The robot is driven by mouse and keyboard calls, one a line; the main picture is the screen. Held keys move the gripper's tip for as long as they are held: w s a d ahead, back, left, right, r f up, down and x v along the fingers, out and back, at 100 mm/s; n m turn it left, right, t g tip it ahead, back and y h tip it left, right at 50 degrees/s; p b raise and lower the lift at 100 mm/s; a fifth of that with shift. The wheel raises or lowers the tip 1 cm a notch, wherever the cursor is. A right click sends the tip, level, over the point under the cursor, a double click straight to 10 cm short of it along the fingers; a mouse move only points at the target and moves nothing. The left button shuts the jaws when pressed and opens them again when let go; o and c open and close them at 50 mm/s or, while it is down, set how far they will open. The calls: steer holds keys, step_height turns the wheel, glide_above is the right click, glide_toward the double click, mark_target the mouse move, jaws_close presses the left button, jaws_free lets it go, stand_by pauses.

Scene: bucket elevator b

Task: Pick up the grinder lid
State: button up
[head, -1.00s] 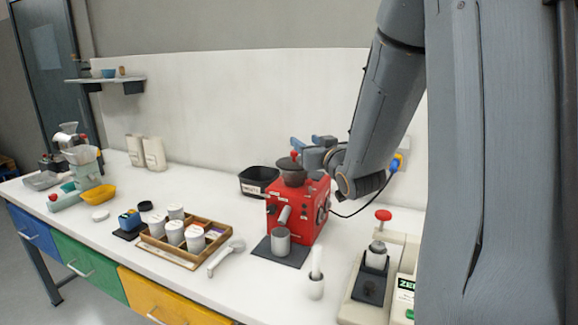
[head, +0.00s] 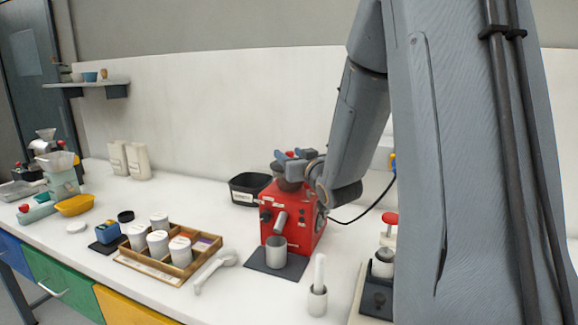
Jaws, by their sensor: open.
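The red grinder (head: 290,222) stands on the bench with a dark hopper (head: 287,180) on top. The grinder lid (head: 290,154) sits on the hopper and shows only as a bit of red knob between my fingers; its rim is mostly hidden. My gripper (head: 288,157) is open, with its blue-grey fingers at the height of the knob, seemingly on either side of it. I cannot tell whether the fingers touch the knob.
A metal cup (head: 276,250) stands on a dark mat in front of the grinder. A black bin (head: 248,188) stands behind it to the left. A wooden tray (head: 205,252) with white jars, a white scoop (head: 215,268) and a brush pot (head: 317,300) are nearby.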

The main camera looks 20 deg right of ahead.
mark_target(288, 152)
steer(key=shift+w+d+p, duration=0.15)
steer(key=shift+w+p, duration=0.85)
steer(key=shift+w, duration=1.45)
jaws_close()
steer(key=shift+r, duration=0.15)
